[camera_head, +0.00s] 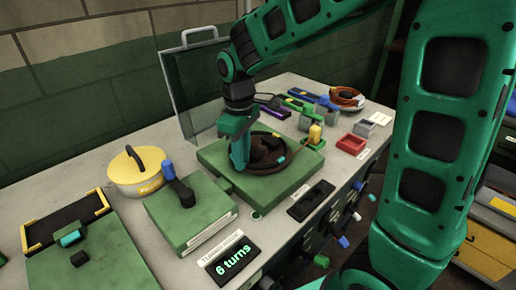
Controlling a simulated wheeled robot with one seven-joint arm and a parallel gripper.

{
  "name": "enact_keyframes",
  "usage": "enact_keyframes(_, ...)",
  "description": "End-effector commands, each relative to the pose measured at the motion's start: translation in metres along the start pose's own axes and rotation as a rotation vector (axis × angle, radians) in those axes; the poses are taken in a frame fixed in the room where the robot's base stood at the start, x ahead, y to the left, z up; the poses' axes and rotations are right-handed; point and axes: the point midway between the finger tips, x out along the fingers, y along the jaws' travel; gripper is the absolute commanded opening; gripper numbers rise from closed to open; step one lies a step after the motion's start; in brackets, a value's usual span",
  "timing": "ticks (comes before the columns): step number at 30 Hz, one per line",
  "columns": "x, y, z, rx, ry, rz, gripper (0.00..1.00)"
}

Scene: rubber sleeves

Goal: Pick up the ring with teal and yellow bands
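My gripper (240,155) points down at the left rim of a dark round piece (258,167) on a flat green block (215,160) in the middle of the bench. A small teal mark (281,160) shows at the right of the round piece. I cannot make out a yellow band on it, so I cannot tell whether it is the ring. The finger gap is hidden, and contact with the round piece is unclear. A small teal piece (70,238) lies at the far left, also without a visible yellow band.
A yellow-lidded pot (137,178), a green box with a blue-topped lever (178,190) and a display reading "6 turns" (231,261) stand left and in front. A clear panel (200,85) stands behind. A red tray (351,144) and an orange coil (346,97) lie right.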

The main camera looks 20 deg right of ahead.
Motion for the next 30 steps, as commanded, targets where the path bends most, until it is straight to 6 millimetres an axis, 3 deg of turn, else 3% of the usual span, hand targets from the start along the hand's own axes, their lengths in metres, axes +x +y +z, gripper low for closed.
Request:
enact_keyframes(3,0.000,0.000,0.000,0.000,0.000,0.000,0.18)
enact_keyframes(6,0.000,0.000,0.000,0.000,0.000,0.000,0.00)
enact_keyframes(20,-0.005,0.000,0.000,0.001,0.001,0.000,0.00)
enact_keyframes(29,-0.042,0.001,-0.001,0.001,0.005,0.003,0.00)
enact_keyframes(30,-0.047,-0.006,-0.002,-0.003,0.003,0.001,0.00)
